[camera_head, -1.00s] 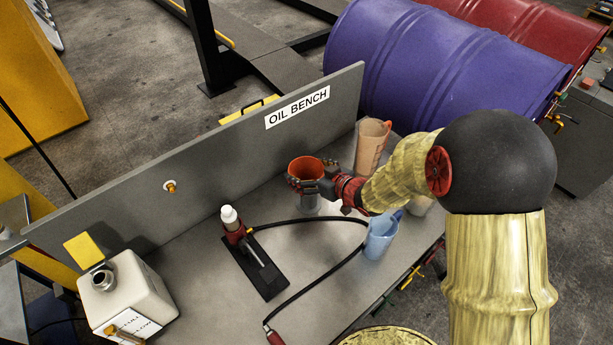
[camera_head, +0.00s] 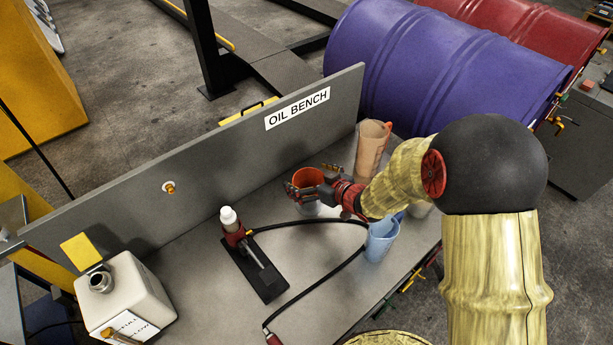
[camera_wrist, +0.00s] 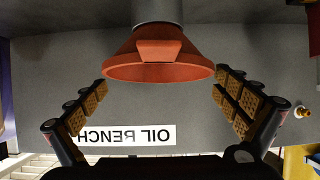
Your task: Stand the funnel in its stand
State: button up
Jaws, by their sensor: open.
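The orange funnel (camera_head: 307,176) stands wide mouth up near the back panel in the head view. Its mouth and a flat tab show in the wrist view (camera_wrist: 158,62), which is upside down. A grey cylindrical stand (camera_head: 306,208) is directly beneath it, also in the wrist view (camera_wrist: 158,10). The funnel's narrow part is hidden and appears to be inside the stand. My gripper (camera_head: 313,181) is open at the funnel, with a padded finger on each side. In the wrist view, gaps show between both fingers of my gripper (camera_wrist: 160,88) and the funnel.
A tan jug (camera_head: 371,150) stands behind my gripper, and a blue jug (camera_head: 381,238) in front of my forearm. The grey back panel (camera_head: 215,150) rises close behind the funnel.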

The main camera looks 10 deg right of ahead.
jog(key=shift+r, duration=0.25)
jog(key=p+v, duration=0.3)
jog(key=v, duration=0.9)
jog(key=s+d+r+m+h, duration=0.2)
jog(key=d+r+m+h, duration=0.2)
jog(key=d+r+h, duration=0.65)
jog(key=s+a+r+m+g+y, duration=0.1)
jog(key=s+r, duration=0.3)
jog(key=s, duration=0.6)
jog(key=s+a+r+m+g+y, duration=0.1)
jog(key=s+r+g, duration=0.3)
jog(key=s, duration=0.7)
jog(key=shift+a+m+y, duration=0.4)
jog(key=shift+a+y, duration=0.25)
jog(key=shift+a, duration=0.25)
jog(key=shift+r, duration=0.1)
jog(key=shift+c, duration=1.2)
